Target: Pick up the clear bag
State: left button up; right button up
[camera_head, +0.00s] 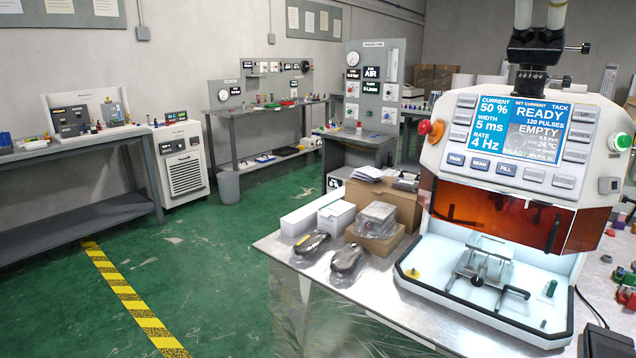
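A large clear, crinkled plastic bag (345,325) shows at the bottom middle, below the front edge of the table. The green floor shows through it, and its lower part is cut off by the picture edge. On the table, two dark objects lie in small clear wrappings, one at the left (311,242) and one nearer (348,258). A grey block in clear wrap (376,220) sits behind them on a cardboard box. Neither of my grippers is in view.
The metal table (285,245) carries a welding machine (510,190) with a lit screen and an open white work tray. White boxes (336,217) and a cardboard carton (395,200) stand behind the wrapped objects. The green floor at left is clear, with a yellow-black stripe (125,295).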

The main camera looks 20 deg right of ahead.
aim_at(411, 186)
jog(key=u, duration=0.5)
jog(key=i, duration=4.45)
jog(key=z, duration=2.65)
jog(key=i, duration=2.3)
jog(key=z, duration=2.25)
